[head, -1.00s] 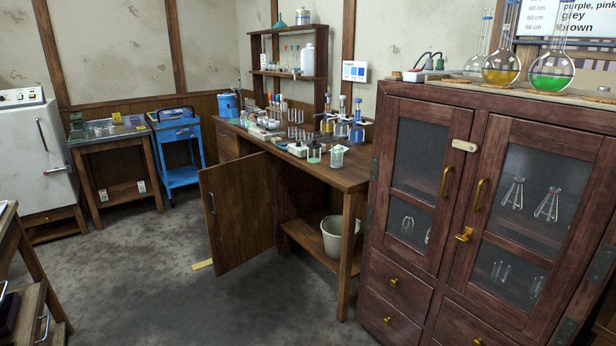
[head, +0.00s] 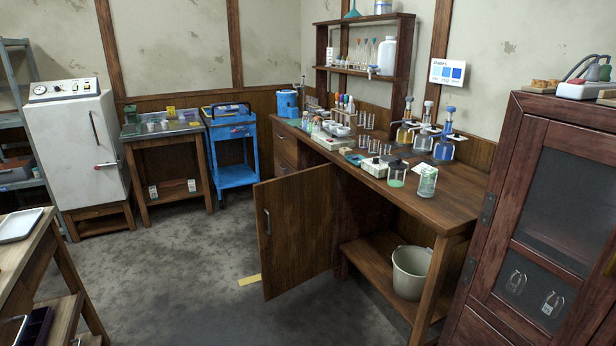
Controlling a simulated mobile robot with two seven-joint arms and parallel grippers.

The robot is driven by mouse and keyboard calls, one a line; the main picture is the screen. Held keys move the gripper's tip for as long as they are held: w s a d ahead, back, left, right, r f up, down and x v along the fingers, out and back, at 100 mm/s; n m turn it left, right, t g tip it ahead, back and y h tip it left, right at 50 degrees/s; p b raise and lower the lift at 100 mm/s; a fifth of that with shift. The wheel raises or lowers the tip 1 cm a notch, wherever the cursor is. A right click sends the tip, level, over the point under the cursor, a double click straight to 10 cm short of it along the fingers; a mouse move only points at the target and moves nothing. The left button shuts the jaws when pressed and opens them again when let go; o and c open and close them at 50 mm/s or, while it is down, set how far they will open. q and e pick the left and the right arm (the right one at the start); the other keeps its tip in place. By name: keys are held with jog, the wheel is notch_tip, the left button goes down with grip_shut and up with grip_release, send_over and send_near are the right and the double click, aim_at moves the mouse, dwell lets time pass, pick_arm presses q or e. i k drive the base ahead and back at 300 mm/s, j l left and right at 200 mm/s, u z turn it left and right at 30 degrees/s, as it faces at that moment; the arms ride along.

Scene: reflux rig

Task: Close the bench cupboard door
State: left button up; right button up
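The bench cupboard door (head: 297,232) is a brown wooden panel under the long bench (head: 440,198). It stands swung wide open, out into the room over the floor. Its metal handle (head: 267,222) is on the free edge, at the left of the panel. The cupboard opening is to the right of the door and dark, partly hidden behind it. Neither of my grippers is in the head view.
A dark red glass-fronted cabinet (head: 498,250) stands close at the right. A bucket (head: 411,272) sits on the bench's low shelf. A side table (head: 28,240) is at the left. Grey floor (head: 190,275) is clear before the door, with a yellow strip (head: 249,280) beside it.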

aim_at(294, 213)
jog(key=i+j, duration=0.55)
jog(key=j, duration=0.2)
jog(key=i+l+z, duration=0.2)
jog(key=i, duration=0.9)
